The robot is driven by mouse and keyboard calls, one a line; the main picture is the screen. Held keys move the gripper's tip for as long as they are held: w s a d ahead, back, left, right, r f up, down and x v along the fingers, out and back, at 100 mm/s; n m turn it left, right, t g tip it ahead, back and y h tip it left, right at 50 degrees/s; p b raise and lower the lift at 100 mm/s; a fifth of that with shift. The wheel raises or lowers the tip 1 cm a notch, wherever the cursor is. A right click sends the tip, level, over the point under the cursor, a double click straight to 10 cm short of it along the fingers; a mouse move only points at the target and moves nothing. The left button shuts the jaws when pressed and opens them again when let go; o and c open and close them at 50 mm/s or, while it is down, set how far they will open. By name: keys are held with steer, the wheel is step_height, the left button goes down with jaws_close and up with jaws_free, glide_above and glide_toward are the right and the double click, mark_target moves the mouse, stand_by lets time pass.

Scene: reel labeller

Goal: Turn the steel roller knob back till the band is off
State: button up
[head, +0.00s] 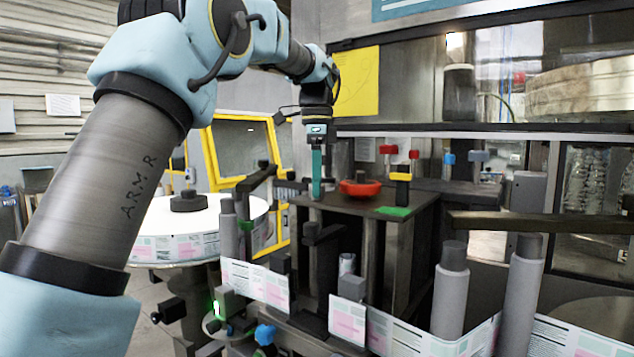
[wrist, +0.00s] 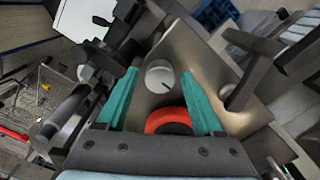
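The steel knob (wrist: 159,76) is a round, pale metal cap with a short dark mark pointing to the lower right in the wrist view. It stands on a brownish metal plate (wrist: 188,50). My gripper (wrist: 160,74) has two teal fingers, spread apart and empty. The knob shows between the fingertips in the picture; I see no contact, and the height gap is hard to judge. In the head view my gripper (head: 317,190) points down at the left end of the machine's top plate, and the steel knob cannot be made out there. A printed label band (head: 385,335) runs along the machine's front, past grey rollers.
A red knob (head: 360,188) sits right beside my gripper, also close below the fingers in the wrist view (wrist: 168,120). A yellow-and-black post (head: 400,187) and green pad stand to the right. A white label reel (head: 160,215) lies left. Dark brackets flank the plate.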

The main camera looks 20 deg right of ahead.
jaws_close()
stand_by(0.3)
stand_by(0.3)
